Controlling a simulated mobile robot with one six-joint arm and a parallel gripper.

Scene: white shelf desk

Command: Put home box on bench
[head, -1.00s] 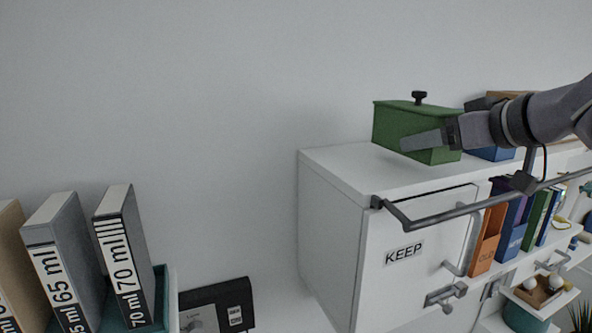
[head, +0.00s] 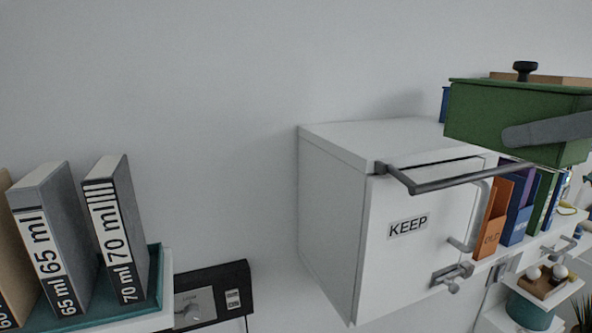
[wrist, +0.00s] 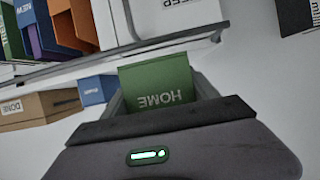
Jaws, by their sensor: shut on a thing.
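The green home box (head: 500,112), with a black knob on its lid, is held in the air at the right of the head view. It is in front of the top right part of the white cabinet. In the wrist view the box (wrist: 157,83) shows its HOME label upside down between the fingers. My gripper (head: 556,131) is shut on it, with one grey finger along its near side. In the wrist view my gripper (wrist: 163,100) spans the box. No bench can be made out for certain.
The white KEEP cabinet (head: 332,200) has a grey rail (head: 455,182) along its upper front. Orange, blue and green folders (head: 517,215) stand right of it. A teal tray (head: 155,285) with grey binders is at lower left, beside a black device (head: 212,295). The cabinet's top left is clear.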

